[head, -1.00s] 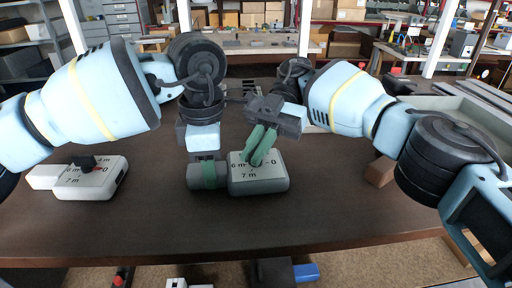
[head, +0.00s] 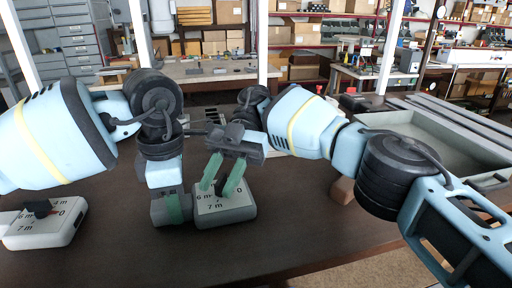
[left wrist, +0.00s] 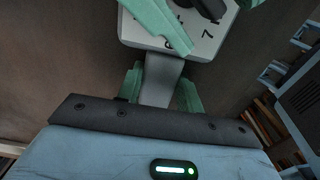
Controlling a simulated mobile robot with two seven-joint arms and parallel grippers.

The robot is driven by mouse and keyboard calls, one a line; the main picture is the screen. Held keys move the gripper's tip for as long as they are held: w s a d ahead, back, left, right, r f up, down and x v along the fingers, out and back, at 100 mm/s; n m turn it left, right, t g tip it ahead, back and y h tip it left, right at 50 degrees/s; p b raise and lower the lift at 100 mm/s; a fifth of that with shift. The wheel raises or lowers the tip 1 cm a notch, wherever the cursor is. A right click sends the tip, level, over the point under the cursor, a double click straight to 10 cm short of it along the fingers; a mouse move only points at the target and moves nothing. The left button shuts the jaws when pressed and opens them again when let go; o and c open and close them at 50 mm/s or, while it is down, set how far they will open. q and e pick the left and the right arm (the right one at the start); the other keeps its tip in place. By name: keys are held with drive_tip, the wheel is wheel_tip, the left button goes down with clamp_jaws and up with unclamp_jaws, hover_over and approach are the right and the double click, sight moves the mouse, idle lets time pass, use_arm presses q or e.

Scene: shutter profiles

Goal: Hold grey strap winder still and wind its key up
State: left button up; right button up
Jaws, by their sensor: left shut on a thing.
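The grey strap winder (head: 236,208), with a dial marked "6 m", "7 m" and "0" on its top, lies on the dark table. My left gripper (head: 172,208) is shut on the grey end block at its left. In the left wrist view, the green fingers stand on both sides of that grey part (left wrist: 158,82). My right gripper (head: 223,178) is above the dial, its green fingers spread apart and pointing down. The dark key (left wrist: 207,8) shows between these fingers in the left wrist view, with a gap around it. The fingers partly hide the key in the head view.
A similar white winder (head: 45,226) with a dark key lies at the left of the table. A grey tray (head: 440,140) stands at the right, with a brown block (head: 342,190) near it. The table front is clear.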

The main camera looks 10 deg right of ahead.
drive_tip(key=shift+d+m+t+y, duration=0.1)
drive_tip(key=shift+m+t+y, duration=0.2)
drive_tip(key=shift+m+t, duration=0.1)
drive_tip(key=shift+m+t+y, duration=1.5)
drive_tip(key=shift+m+t, duration=0.1)
drive_tip(key=shift+m, duration=0.3)
drive_tip(key=m+t+y, duration=0.1)
drive_tip(key=m+t, duration=0.3)
drive_tip(key=shift+t+y, duration=0.3)
drive_tip(key=shift+y, duration=0.1)
drive_tip(key=w+d+r+t, duration=0.2)
drive_tip(key=w+d+t, duration=0.2)
drive_tip(key=d, duration=0.4)
drive_tip(key=w+d+r+m+t+h, duration=0.1)
drive_tip(key=w+d+r+t, duration=0.1)
drive_tip(key=w+d+t, duration=0.3)
drive_tip(key=w+d+r+m+t, duration=0.1)
drive_tip(key=w+d+r+t, duration=0.2)
drive_tip(key=d, duration=1)
drive_tip(key=shift+w+t, duration=0.7)
drive_tip(key=shift+t, duration=0.1)
drive_tip(key=shift+r, duration=0.1)
